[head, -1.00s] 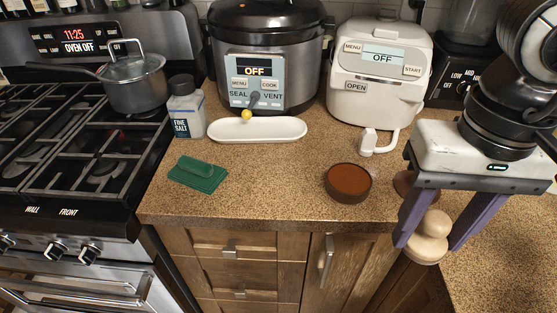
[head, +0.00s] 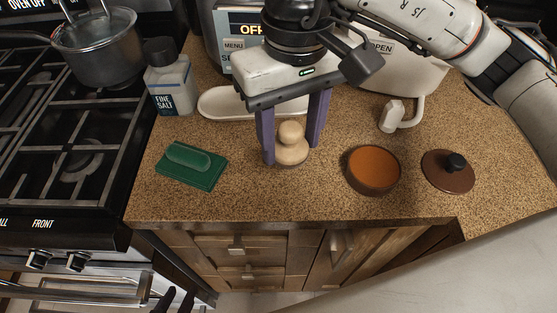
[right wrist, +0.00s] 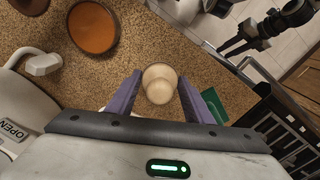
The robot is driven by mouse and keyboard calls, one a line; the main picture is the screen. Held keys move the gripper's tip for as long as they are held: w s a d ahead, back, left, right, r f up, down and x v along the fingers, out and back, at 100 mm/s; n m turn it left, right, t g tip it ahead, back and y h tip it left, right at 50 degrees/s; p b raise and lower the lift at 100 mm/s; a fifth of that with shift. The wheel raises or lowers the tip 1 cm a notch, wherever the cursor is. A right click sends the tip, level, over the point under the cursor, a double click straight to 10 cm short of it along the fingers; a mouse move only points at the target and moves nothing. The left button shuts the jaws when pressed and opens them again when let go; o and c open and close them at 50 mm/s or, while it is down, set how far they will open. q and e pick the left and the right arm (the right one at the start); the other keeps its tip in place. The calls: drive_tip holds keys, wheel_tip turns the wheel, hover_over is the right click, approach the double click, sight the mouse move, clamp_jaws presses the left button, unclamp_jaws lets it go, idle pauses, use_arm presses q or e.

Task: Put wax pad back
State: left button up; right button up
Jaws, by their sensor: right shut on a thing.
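The wax pad (head: 291,147), a pale round pad with a ball-shaped knob, is between the purple fingers of my right gripper (head: 293,141), which is shut on it. It is upright, at or just above the counter; I cannot tell if it touches. The right wrist view shows its knob (right wrist: 160,84) between the fingers. An open round tin of orange-brown wax (head: 373,169) stands to its right, with a brown lid (head: 448,171) with a black knob farther right. Two dark finger tips of my left gripper (head: 175,300) show apart at the bottom edge, empty.
A green block on a flat green base (head: 191,166) lies left of the pad. A long white dish (head: 225,103) is behind it, with a salt bottle (head: 171,85) beside the stove (head: 70,150). A white cooker with a handle (head: 400,112) stands behind the tin. The front counter strip is clear.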

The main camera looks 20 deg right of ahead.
sight(291, 129)
wheel_tip(291, 129, down, 6)
drive_tip(key=shift+f, duration=0.25)
drive_tip(key=shift+a, duration=0.1)
drive_tip(key=shift+f, duration=0.1)
drive_tip(key=o, duration=0.9)
wheel_tip(291, 129, up, 12)
drive_tip(key=shift+r, duration=0.1)
